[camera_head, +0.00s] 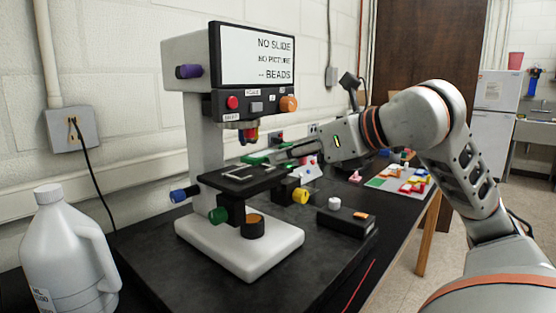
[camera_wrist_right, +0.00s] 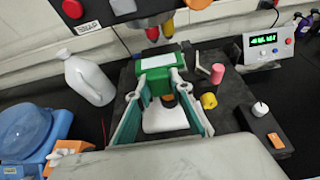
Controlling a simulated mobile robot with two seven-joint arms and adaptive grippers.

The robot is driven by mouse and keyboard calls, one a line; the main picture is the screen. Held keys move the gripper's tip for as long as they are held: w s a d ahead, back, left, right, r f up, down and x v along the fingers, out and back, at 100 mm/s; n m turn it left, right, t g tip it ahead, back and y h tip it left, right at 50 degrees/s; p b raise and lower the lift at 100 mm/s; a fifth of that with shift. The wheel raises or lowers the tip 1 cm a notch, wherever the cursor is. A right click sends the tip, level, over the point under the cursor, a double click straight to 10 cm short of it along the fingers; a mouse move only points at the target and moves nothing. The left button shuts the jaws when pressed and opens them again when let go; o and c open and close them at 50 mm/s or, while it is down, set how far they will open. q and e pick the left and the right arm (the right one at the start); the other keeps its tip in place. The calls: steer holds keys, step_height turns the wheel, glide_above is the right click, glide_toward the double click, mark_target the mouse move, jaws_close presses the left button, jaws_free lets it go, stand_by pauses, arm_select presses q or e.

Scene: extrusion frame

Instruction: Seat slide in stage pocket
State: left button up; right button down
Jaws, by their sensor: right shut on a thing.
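The microscope (camera_head: 200,120) stands on the black table, its screen (camera_head: 258,55) reading NO SLIDE, NO PICTURE, BEADS. Its dark stage (camera_head: 222,182) carries a pale-outlined pocket (camera_head: 240,173). My right gripper (camera_head: 275,155) reaches in from the right, above the stage's back edge and below the lenses (camera_head: 249,134). It is shut on a green slide (camera_head: 254,159), which is roughly level and looks just above the stage; whether they touch is unclear. In the wrist view, the green slide (camera_wrist_right: 157,62) lies between the fingertips of my right gripper (camera_wrist_right: 162,80). The pocket is hidden there. My left gripper is not in view.
A white jug (camera_head: 62,255) stands at the left. Coloured stage knobs (camera_head: 217,215) stick out below the stage. A black control box (camera_head: 346,221) sits right of the microscope base. A tray of coloured pieces (camera_head: 400,178) lies farther back. The wrist view shows a blue container (camera_wrist_right: 25,130).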

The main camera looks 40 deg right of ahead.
mark_target(271, 151)
steer(key=shift+w+a+r+p, duration=0.15)
steer(key=shift+w+p, duration=0.25)
steer(key=shift+w, duration=1.4)
step_height(271, 151, down, 4)
steer(key=shift+w+r, duration=0.1)
steer(key=shift+f+b, duration=0.3)
steer(key=shift+f, duration=0.1)
steer(key=c, duration=1.8)
jaws_free()
steer(key=shift+r, duration=0.15)
